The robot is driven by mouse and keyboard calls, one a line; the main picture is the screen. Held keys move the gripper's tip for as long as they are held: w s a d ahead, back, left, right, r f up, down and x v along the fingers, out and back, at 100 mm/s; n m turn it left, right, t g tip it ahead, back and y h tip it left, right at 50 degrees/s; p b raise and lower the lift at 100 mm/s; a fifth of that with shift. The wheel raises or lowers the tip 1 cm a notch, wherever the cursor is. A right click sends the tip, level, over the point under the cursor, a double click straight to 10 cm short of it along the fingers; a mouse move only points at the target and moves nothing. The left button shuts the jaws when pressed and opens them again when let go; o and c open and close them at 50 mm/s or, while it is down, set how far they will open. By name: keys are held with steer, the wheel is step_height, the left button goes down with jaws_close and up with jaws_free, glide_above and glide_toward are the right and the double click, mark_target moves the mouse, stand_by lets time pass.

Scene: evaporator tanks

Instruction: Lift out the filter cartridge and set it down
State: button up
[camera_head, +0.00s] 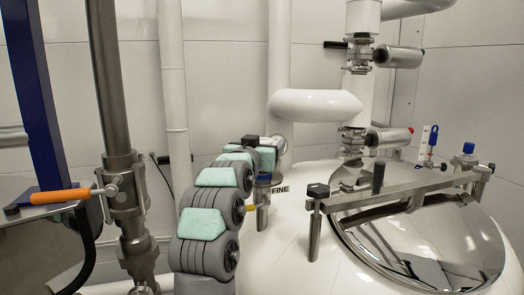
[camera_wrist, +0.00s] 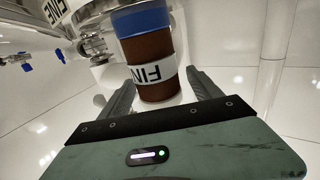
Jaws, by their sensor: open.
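The filter cartridge (camera_wrist: 153,92) is a brown cylinder with a blue end and a white label reading "FIN", in the wrist view. The label lettering looks upside down there. My gripper (camera_wrist: 160,82) is open, with one dark finger on each side of the cartridge. A gap shows beside the left finger; whether the right finger touches it I cannot tell. In the head view my grey and mint arm reaches away towards the tank, and I cannot make out my fingers or the brown cartridge there.
The white tank (camera_head: 300,235) carries a "FINE" label (camera_head: 280,189) and a shiny round lid (camera_head: 425,240) under a metal bar (camera_head: 390,188). A blue-capped fitting (camera_head: 263,180) stands right beside my arm. A metal pipe with an orange-handled valve (camera_head: 60,196) stands at the left.

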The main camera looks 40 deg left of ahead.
steer(key=shift+w+a+f, duration=0.1)
steer(key=shift+w+a, duration=0.15)
steer(key=shift+w, duration=0.35)
steer(key=c, duration=1.5)
steer(key=shift+r, duration=0.2)
